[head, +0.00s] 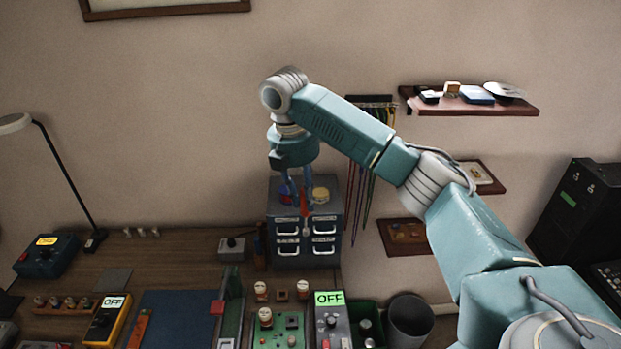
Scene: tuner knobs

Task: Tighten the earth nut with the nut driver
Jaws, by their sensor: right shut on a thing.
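My right gripper (297,187) points down at the top of the grey drawer cabinet, at the back of the bench. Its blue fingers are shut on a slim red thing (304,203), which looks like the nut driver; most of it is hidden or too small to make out. Whether it touches the cabinet top I cannot tell. The earth nut cannot be picked out at this size among the small parts on the bench. My left gripper is not in view.
The grey drawer cabinet (306,261) bears a jar (320,195) beside the gripper. In front are a green board (265,342) with knobs, a box with an OFF sign (330,318), a yellow meter (103,325) and a grey bin (410,318). A lamp (65,175) stands at left.

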